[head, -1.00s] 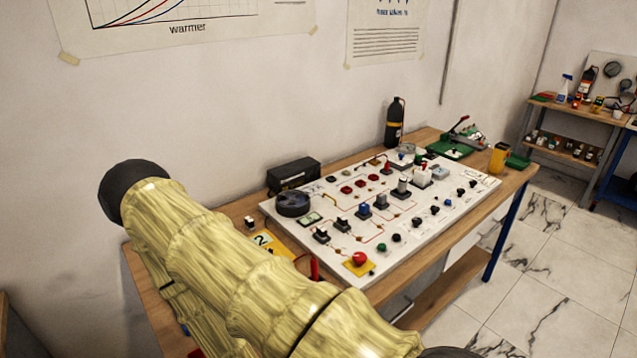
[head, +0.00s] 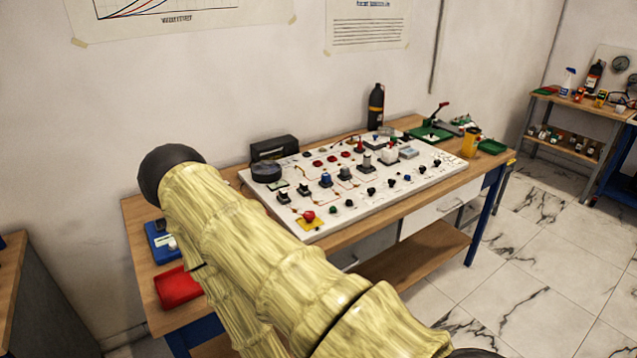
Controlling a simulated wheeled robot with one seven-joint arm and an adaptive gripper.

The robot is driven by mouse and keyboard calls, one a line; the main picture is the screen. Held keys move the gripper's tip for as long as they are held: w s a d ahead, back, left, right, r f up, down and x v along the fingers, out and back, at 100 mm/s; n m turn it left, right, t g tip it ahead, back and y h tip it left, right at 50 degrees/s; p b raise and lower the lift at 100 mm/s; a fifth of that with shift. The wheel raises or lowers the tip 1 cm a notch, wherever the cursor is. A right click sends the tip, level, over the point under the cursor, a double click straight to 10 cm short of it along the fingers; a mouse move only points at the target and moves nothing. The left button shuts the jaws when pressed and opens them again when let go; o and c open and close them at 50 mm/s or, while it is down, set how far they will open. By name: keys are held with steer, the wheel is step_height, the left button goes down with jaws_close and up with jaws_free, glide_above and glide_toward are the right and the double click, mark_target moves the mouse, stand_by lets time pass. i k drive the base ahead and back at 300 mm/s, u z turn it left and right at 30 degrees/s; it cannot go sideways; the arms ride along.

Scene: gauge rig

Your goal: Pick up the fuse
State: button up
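No part that I can name as the fuse for certain shows in the head view; the parts on the white panel (head: 378,198) are too small to tell apart. The panel lies on a wooden workbench (head: 140,213) and bears several knobs, switches and red and blue parts. A red button (head: 309,216) on a yellow plate sits at its near left corner. My arm, in a yellowish sleeve, crosses the front left of the view and hides part of the bench. My gripper is not in view.
A red tray (head: 177,288) and a blue device (head: 161,241) lie at the bench's left end. A black box (head: 274,147), a dark bottle (head: 376,107) and a yellow cup (head: 471,141) stand around the panel. A shelf bench (head: 570,125) is at the far right.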

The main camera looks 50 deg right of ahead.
mark_target(304, 187)
steer(key=z, duration=1.1)
